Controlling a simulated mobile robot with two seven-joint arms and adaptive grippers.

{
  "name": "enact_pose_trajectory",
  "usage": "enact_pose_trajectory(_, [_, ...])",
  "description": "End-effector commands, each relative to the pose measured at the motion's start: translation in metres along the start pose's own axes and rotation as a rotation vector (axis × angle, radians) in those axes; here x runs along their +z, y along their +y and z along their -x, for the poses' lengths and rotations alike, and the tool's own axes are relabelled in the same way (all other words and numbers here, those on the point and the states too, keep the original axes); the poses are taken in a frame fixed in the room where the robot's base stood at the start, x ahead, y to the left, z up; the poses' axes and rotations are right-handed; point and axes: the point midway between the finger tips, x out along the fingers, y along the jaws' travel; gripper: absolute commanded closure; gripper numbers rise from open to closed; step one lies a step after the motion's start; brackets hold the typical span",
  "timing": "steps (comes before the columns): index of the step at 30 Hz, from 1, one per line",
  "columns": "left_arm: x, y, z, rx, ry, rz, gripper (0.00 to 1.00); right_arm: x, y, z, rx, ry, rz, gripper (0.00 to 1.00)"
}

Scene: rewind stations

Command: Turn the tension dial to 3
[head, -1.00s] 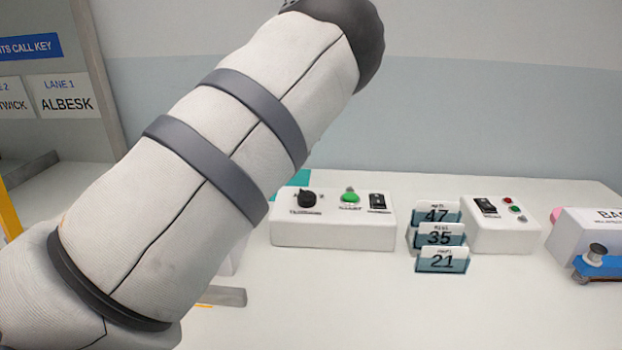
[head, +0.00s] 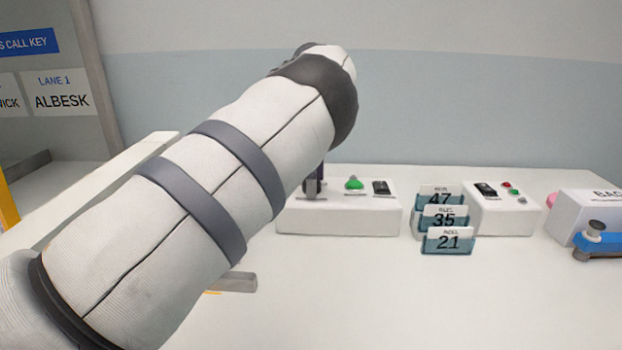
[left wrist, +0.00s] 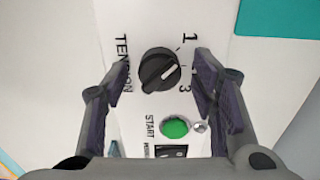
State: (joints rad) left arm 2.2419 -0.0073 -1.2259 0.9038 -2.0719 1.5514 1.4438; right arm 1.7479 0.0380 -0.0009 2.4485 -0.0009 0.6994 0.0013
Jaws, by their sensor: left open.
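The tension dial (left wrist: 158,70) is a round black knob on a white box (head: 338,220), labelled TENSION. In the left wrist view its white pointer mark points right and slightly up, between the printed 1 and 3. The label between those numbers is hidden by a finger. My left gripper (left wrist: 157,66) is open, its fingers on either side of the dial; I cannot tell whether they touch it. In the head view my left arm covers most of the gripper, and a dark finger part shows in front of the dial. My right gripper is not in view.
A green START button (left wrist: 174,127) and a black rocker switch (head: 382,188) share the box. Numbered cards (head: 447,240) stand to its right, then another switch box (head: 505,218) and a white box with a blue part (head: 597,240).

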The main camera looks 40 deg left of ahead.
Motion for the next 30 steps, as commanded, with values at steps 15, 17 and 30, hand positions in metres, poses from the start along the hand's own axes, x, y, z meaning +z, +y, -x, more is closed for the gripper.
enact_pose_trajectory(15, [0.001, 0.000, 0.004, -0.003, 0.001, -0.178, 0.96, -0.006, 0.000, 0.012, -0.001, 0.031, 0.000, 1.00])
enact_pose_trajectory(17, [0.001, 0.000, 0.003, -0.001, 0.000, -0.229, 0.95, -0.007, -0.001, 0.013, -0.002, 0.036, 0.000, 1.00])
enact_pose_trajectory(30, [0.001, 0.000, -0.001, 0.001, -0.001, -0.263, 0.47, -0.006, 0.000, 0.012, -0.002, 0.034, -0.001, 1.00])
